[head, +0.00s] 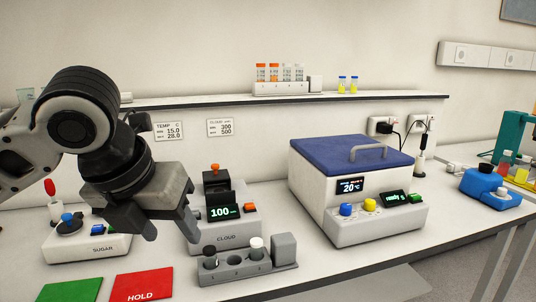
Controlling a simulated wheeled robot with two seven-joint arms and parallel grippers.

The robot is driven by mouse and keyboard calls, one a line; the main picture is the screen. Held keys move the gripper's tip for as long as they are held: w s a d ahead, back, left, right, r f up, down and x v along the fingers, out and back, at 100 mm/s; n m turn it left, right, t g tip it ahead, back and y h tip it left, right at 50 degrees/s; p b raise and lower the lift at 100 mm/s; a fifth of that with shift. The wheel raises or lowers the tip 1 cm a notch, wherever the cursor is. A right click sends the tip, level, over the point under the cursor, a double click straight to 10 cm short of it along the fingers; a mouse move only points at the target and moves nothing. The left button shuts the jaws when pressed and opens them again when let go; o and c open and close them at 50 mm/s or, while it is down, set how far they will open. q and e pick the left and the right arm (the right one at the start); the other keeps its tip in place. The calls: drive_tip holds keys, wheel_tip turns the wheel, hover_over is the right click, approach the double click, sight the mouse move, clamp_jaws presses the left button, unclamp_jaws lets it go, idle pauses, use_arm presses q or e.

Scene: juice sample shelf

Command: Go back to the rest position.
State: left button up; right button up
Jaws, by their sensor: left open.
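My left gripper (171,234) comes in from the left and hangs over the bench, fingers pointing down. Its jaws are open, with nothing seen between them. In the picture it lies between the sugar meter (88,246) and the cloud meter (226,239), covering part of each. How high it is above the bench I cannot tell. My right gripper is out of view.
A grey holder (236,272) with two small vials stands in front of the cloud meter. Right of it is a blue-lidded bath (350,165) reading 20 °C. Red (142,284) and green (71,290) mats lie front left.

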use_arm(q)
drive_tip(key=w+d+f+n+t+h, duration=0.15)
drive_tip(key=d+f+n+h, duration=0.3)
drive_tip(key=f+n, duration=0.45)
drive_tip(key=w+d+f+n+t+h, duration=0.1)
drive_tip(key=w+d+f+n+h, duration=0.2)
drive_tip(key=d+f+n, duration=0.45)
drive_tip(key=s+a+f+n+t+y, duration=0.1)
drive_tip(key=s+a+f+n+y, duration=0.1)
drive_tip(key=s+a+f+n, duration=0.2)
drive_tip(key=s+a+f+n+t+y, duration=0.1)
drive_tip(key=s+a+f+n+y, duration=0.1)
drive_tip(key=s+a+f+n, duration=0.3)
drive_tip(key=s+a+f+n+t+y, duration=0.1)
drive_tip(key=s+a+f+n, duration=0.3)
drive_tip(key=f+n, duration=0.5)
wheel_tip(320, 180, down, 5)
drive_tip(key=s+y, duration=0.1)
drive_tip(key=s, duration=0.1)
drive_tip(key=shift+s+a+f, duration=0.2)
drive_tip(key=shift+s, duration=0.1)
drive_tip(key=shift+c, duration=0.3)
